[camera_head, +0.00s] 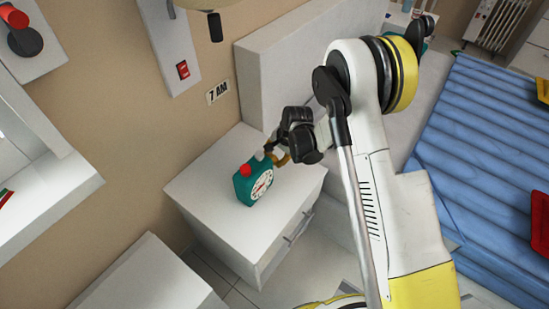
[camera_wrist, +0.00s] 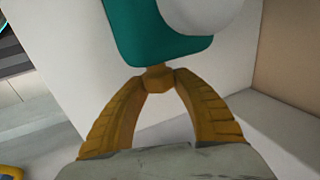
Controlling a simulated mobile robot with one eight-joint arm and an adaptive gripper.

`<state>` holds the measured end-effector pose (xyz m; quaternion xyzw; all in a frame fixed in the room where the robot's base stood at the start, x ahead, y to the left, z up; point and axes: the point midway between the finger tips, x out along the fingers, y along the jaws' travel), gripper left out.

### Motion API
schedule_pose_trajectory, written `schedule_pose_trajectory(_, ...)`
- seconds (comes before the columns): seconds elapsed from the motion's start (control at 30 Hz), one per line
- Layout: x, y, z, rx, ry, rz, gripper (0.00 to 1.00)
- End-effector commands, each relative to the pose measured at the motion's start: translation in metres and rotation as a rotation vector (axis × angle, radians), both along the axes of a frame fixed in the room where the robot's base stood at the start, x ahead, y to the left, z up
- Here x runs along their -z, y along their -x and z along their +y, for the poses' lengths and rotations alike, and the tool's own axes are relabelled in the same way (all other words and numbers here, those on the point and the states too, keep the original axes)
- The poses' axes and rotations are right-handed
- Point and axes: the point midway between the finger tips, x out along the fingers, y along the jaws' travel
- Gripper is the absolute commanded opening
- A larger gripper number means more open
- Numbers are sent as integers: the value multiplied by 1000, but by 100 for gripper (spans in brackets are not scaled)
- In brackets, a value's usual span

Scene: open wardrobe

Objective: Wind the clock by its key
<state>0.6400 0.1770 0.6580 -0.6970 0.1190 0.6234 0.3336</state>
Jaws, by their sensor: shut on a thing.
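The teal clock (camera_head: 250,193) stands on the white nightstand, its white dial facing the front right. It has a red knob and a pale knob on top. My gripper (camera_head: 277,157) is at the clock's far upper right side, close to it. In the wrist view the clock's teal body (camera_wrist: 155,38) is at the top, with a large white rounded part in front of it. My yellow fingers close together at the clock's edge on a small yellow-brown piece, seemingly the key (camera_wrist: 157,78). The key's shape is mostly hidden between the fingertips (camera_wrist: 156,82).
The nightstand (camera_head: 205,185) has free room on its top around the clock. A grey-white bed headboard (camera_head: 290,65) rises behind my arm, with a blue bed cover (camera_head: 480,130) to the right.

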Motion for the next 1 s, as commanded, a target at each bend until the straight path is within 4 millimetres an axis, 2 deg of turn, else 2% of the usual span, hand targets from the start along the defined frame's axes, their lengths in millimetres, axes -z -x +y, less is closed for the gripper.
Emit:
schedule_pose_trajectory(0.37, -1, -1, 2, -2, 126, 98, 3)
schedule_pose_trajectory(1.0, 1, -1, 2, -1, 536, 416, 3)
